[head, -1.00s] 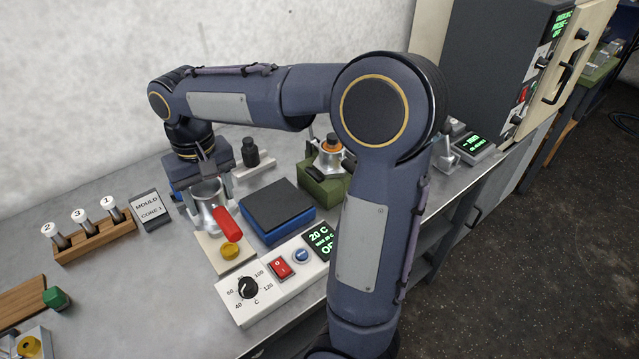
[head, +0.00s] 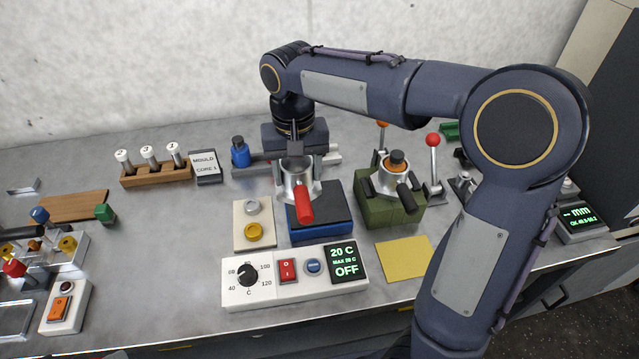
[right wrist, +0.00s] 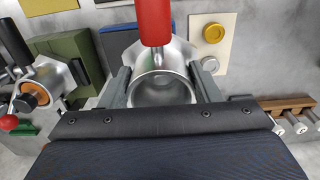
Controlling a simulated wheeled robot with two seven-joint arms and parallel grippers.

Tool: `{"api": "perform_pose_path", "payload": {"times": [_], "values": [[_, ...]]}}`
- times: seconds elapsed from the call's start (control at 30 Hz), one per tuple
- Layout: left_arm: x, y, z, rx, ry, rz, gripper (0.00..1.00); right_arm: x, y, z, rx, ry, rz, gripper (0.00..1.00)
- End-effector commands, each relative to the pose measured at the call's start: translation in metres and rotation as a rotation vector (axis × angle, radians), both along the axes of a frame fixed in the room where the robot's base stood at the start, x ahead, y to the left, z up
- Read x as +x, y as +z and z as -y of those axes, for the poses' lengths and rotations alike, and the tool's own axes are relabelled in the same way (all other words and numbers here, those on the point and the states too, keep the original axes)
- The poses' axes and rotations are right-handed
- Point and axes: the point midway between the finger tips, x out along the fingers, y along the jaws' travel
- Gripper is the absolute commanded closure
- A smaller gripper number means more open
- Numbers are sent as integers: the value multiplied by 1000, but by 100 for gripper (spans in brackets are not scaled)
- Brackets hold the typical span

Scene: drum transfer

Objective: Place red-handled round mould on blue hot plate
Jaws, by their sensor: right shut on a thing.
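The round mould (head: 292,172) is a silver metal cup with a red handle (head: 305,206). My right gripper (head: 296,160) is shut on it, with a finger at each side of the cup in the right wrist view (right wrist: 162,88). The mould is upright, handle towards the front. In the head view it overlaps the back left part of the blue hot plate (head: 338,228), which has a dark top. In the right wrist view the plate (right wrist: 117,42) shows partly behind the mould. I cannot tell whether the mould touches it. My left gripper is not in view.
The control box (head: 240,296) in front reads 20 C and OFF. A cream board (head: 241,234) with round caps lies left of the plate. A green block (head: 388,213) holding another metal mould stands at the right. A yellow sheet (head: 404,259) lies in front of it.

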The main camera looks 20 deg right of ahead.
Motion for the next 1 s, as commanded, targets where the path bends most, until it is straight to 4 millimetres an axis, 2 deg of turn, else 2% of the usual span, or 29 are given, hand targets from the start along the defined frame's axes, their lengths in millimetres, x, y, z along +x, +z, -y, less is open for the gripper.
{"api": "perform_pose_path", "payload": {"times": [0.03,0.1,0.3,0.53,0.7,0.8,1.0], "values": [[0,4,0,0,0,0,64,6,-3,12,-1,-6,-1,85],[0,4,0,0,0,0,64,11,-18,21,0,-3,-3,85],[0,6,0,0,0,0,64,22,-47,41,0,-1,0,85],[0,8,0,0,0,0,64,27,-60,51,0,-1,0,85],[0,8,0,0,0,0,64,28,-85,54,0,2,-2,85],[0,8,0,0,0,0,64,29,-93,54,0,1,0,85],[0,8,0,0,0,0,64,29,-94,54,0,1,3,85]]}}
